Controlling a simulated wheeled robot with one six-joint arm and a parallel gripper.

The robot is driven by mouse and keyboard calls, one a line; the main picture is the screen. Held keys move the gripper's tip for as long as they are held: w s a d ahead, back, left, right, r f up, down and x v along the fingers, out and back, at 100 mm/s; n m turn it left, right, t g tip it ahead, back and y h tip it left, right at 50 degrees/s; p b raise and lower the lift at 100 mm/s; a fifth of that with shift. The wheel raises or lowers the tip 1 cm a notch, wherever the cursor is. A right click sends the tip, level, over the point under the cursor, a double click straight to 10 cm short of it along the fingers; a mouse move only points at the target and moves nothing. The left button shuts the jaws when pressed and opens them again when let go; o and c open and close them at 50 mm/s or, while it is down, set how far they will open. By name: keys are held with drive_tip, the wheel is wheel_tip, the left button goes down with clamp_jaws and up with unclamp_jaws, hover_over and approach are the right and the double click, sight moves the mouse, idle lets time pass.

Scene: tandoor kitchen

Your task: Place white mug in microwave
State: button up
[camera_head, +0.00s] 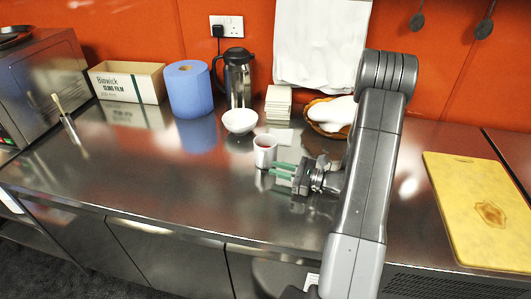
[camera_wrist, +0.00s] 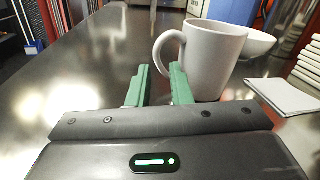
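The white mug (camera_head: 265,151) stands upright on the steel counter, with a reddish inside in the head view. My gripper (camera_head: 283,170) is low over the counter, just right of and in front of the mug. In the wrist view the mug (camera_wrist: 212,60) is close ahead, its handle (camera_wrist: 158,52) pointing left. My green fingers (camera_wrist: 159,70) are apart, with the handle just beyond the gap and the right finger overlapping the mug's side. Contact cannot be told. A steel appliance (camera_head: 45,85), apparently the microwave, stands at the far left; its front is mostly hidden.
A white bowl (camera_head: 240,121) is behind the mug. A blue roll (camera_head: 187,88), a cardboard box (camera_head: 127,82), a flask (camera_head: 237,78) and a stack of white tiles (camera_head: 278,101) stand along the back. The counter's left middle is clear.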

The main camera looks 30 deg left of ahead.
sight(261, 163)
drive_tip(key=shift+s+a+r+p, duration=0.1)
drive_tip(key=shift+s+a+p, duration=0.2)
drive_tip(key=shift+a, duration=0.7)
drive_tip(key=shift+s+a+p, duration=0.15)
drive_tip(key=shift+a+p, duration=0.2)
drive_tip(key=shift+a, duration=0.6)
drive_tip(key=shift+s+a+r+p, duration=0.1)
drive_tip(key=shift+s+a+p, duration=0.2)
drive_tip(key=shift+a, duration=0.7)
drive_tip(key=shift+w, duration=0.15)
clamp_jaws()
